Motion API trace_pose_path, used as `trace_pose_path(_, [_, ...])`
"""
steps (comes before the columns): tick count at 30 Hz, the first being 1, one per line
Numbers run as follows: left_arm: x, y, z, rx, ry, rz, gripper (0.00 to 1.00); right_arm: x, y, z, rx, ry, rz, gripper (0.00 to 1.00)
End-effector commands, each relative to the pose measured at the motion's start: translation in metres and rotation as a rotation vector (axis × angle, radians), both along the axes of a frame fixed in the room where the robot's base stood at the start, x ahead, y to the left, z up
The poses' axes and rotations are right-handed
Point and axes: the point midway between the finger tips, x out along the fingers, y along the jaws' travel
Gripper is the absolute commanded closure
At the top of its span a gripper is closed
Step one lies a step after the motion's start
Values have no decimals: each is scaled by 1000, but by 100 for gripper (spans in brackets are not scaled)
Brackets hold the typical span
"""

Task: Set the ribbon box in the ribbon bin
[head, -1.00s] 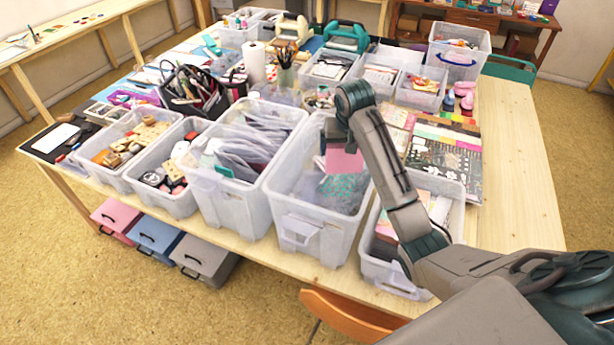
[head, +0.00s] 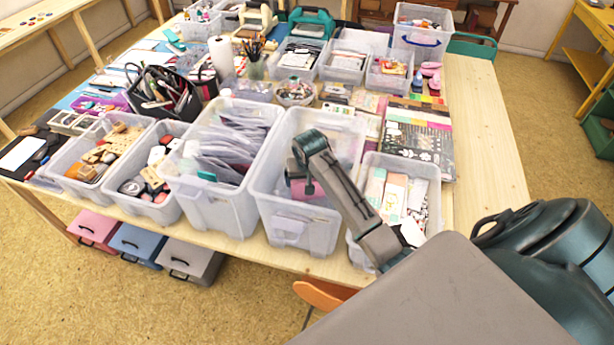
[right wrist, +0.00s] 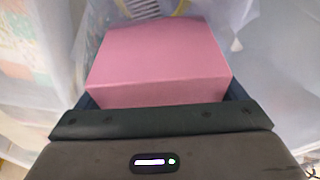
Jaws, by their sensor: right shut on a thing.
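The pink ribbon box (head: 310,189) is inside a tall clear plastic bin (head: 299,235) at the table's front edge, which I take to be the ribbon bin. My right gripper (head: 299,182) reaches down into that bin and is shut on the box. In the right wrist view the pink box (right wrist: 160,65) sits between the dark fingers of my right gripper (right wrist: 163,97). The arm hides part of the bin's right side. I cannot tell whether the box touches the bin's bottom. My left gripper is not in view.
A clear bin of grey packets (head: 200,207) stands close on the left. A lower clear bin of cards (head: 425,172) stands close on the right, under my forearm. A patterned sheet (head: 418,140) lies behind it. The table's right side (head: 485,140) is bare.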

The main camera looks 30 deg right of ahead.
Motion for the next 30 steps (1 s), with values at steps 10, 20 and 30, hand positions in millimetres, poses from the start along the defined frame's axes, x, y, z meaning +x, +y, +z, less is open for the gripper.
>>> trace_pose_path(10, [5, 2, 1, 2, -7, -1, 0, 0, 0, -4, 0, 0, 0, 37])
trace_pose_path(20, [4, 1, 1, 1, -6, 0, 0, 0, 0, -3, 0, -1, 0, 0])
trace_pose_path(30, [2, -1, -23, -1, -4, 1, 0, -11, 6, 44, -2, -8, 2, 0])
